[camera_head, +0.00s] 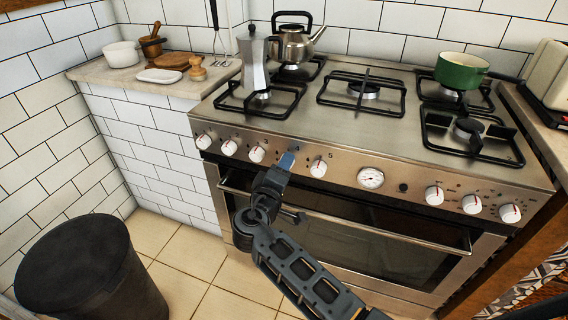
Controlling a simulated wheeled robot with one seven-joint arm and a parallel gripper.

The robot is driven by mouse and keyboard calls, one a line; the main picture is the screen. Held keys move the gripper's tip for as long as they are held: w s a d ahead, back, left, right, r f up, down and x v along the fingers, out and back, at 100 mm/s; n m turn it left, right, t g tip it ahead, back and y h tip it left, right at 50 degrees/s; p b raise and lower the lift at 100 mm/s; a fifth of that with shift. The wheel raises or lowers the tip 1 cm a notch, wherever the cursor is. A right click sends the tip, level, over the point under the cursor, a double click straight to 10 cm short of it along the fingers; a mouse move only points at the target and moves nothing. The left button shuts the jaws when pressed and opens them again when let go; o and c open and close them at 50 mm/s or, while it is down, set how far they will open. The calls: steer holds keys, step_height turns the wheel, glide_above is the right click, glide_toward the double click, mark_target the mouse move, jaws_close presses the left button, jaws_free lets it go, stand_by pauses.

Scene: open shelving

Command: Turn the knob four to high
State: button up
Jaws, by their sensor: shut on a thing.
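The steel stove (330,190) has a row of white knobs along its front panel. My gripper (286,161) is at the panel, at the spot by the printed "4". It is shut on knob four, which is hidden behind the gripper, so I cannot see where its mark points. The knob on the left (256,154) and the knob marked 5 on the right (318,168) are uncovered, apart from the gripper, with red marks on them.
The oven handle (340,227) runs across the door below the knobs, behind my arm. A moka pot (253,62), a kettle (295,45) and a green pan (460,71) stand on the hob. A dark bin (80,270) stands at lower left.

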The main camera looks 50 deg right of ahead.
steer(key=shift+n+p, duration=0.3)
steer(key=shift+n, duration=0.4)
steer(key=o, duration=1.1)
steer(key=shift+c, duration=0.2)
steer(key=shift+a, duration=0.1)
steer(key=v, duration=0.7)
steer(key=shift+a, duration=0.3)
steer(key=shift+s, duration=0.1)
